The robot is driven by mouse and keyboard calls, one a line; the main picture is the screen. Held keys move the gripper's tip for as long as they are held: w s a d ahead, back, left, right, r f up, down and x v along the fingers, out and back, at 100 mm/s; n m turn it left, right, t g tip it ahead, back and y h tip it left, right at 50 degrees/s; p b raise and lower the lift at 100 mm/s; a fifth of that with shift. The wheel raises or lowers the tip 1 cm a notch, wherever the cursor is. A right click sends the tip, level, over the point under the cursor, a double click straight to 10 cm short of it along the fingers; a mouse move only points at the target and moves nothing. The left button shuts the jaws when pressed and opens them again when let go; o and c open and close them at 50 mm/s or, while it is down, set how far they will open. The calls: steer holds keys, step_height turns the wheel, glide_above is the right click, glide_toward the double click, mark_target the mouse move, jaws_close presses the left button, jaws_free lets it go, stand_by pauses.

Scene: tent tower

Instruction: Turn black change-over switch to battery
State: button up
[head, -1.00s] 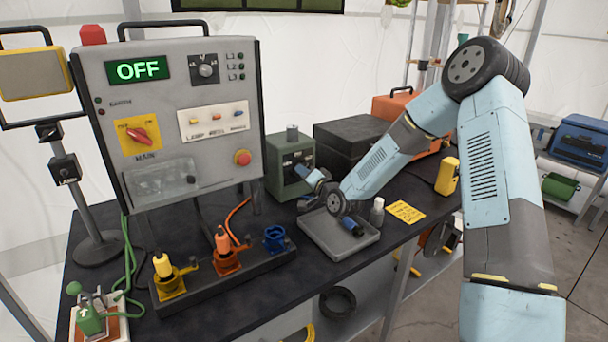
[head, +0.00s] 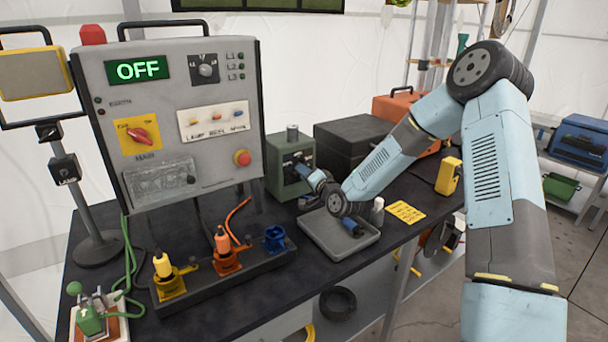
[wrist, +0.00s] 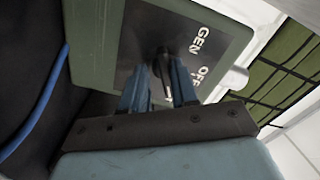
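The green switch box (head: 291,167) stands on the dark bench, right of the grey panel. My gripper (head: 304,168) reaches its front face from the right. In the wrist view the box (wrist: 98,45) shows a dark plate with GEN and OFF in white; a third label is mostly hidden behind a finger. The black change-over switch (wrist: 163,54) is between the two blue fingers of my gripper (wrist: 160,75), which straddle its handle closely. I cannot tell whether both fingers press on it, nor exactly which label it points to.
A grey tray (head: 350,252) with a small dark-blue item lies under my wrist, beside a small white bottle (head: 377,211). A black case (head: 350,148) stands right of the box. The grey panel (head: 165,90) reads OFF. Plugs and sockets (head: 228,256) stand front left. A blue cable (wrist: 38,105) runs beside the box.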

steer(key=shift+o, duration=0.7)
steer(key=shift+a+r, duration=0.1)
steer(key=v, duration=1.3)
steer(key=shift+s+d, duration=0.3)
